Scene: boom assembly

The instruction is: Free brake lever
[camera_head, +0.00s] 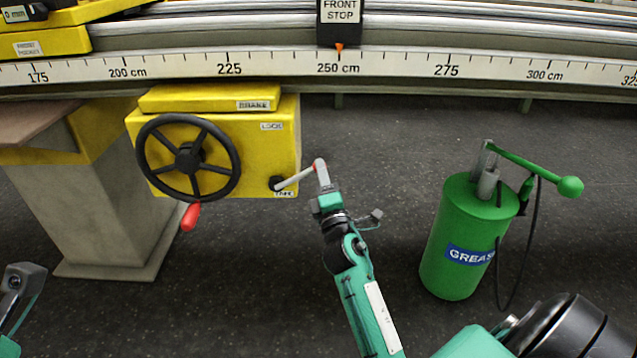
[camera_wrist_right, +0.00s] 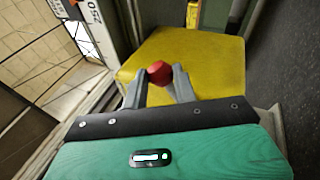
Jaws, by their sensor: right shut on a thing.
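The yellow brake box (camera_head: 255,160) has a label at its upper right that seems to read LOCK and one at its lower right that seems to read FREE. The brake lever (camera_head: 293,179) is a pale grey rod from a dark pivot (camera_head: 277,184) at the box's lower right. It points right and slightly up. Its red knob (camera_wrist_right: 159,72) sits between the fingers of my right gripper (camera_head: 320,168), which is shut on it. The fingers hide most of the knob in the head view. Part of my left arm (camera_head: 18,285) shows at the left edge; its fingers cannot be made out.
A black handwheel (camera_head: 188,158) with a red handle (camera_head: 190,217) is on the box's front. A green grease drum (camera_head: 462,235) with a pump handle and hose stands right of my right arm. The ruled rail (camera_head: 400,67) runs above.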

